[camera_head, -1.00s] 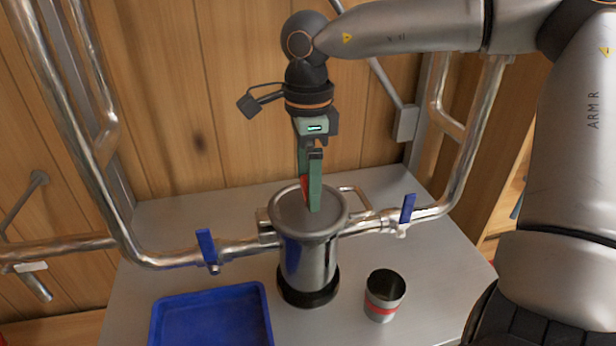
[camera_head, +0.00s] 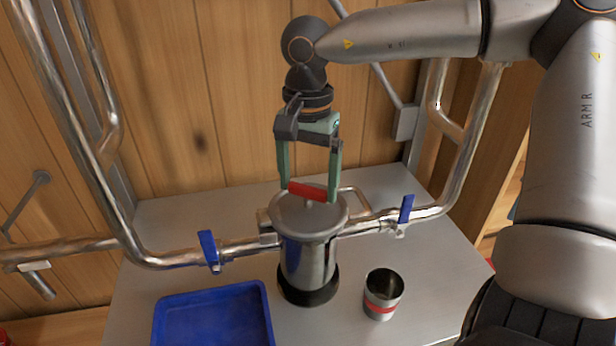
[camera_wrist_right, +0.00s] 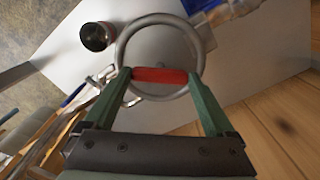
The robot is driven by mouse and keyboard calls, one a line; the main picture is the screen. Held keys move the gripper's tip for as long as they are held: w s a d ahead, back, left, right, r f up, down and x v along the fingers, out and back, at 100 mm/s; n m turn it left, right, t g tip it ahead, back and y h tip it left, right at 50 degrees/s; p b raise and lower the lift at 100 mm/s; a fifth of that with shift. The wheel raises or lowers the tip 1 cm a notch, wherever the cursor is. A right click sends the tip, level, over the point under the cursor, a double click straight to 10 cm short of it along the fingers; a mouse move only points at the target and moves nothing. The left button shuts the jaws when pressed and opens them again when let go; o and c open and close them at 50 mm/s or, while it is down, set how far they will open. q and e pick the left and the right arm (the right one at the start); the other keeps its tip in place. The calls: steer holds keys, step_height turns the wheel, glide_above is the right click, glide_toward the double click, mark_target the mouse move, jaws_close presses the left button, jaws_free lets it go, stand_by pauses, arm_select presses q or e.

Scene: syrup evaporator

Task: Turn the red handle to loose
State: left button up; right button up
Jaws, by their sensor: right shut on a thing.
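The red handle (camera_head: 308,191) is a short bar on top of the round lid (camera_head: 312,214) of a steel canister (camera_head: 306,260). In the head view the bar now lies roughly left to right. My right gripper (camera_head: 308,193) is over the lid, with one green finger at each end of the bar, shut on it. The right wrist view shows the same red handle (camera_wrist_right: 160,75) between the two fingertips, over the round lid (camera_wrist_right: 160,48). My left gripper is not in view.
Blue valve levers (camera_head: 208,247) and (camera_head: 406,208) stand on the pipes either side of the canister. A blue tray (camera_head: 160,330) lies front left. A steel cup (camera_head: 383,294) with a red band stands front right on the grey table (camera_head: 440,270).

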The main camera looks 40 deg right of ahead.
mark_target(308, 187)
steer(key=n, duration=0.4)
steer(key=shift+r+n+p, duration=0.15)
steer(key=shift+n+p, duration=0.15)
steer(key=shift+n, duration=0.1)
steer(key=shift+w, duration=0.1)
stand_by(0.3)
steer(key=o, duration=1.1)
steer(key=shift+c, duration=0.2)
step_height(308, 187, up, 12)
steer(key=shift+r, duration=0.25)
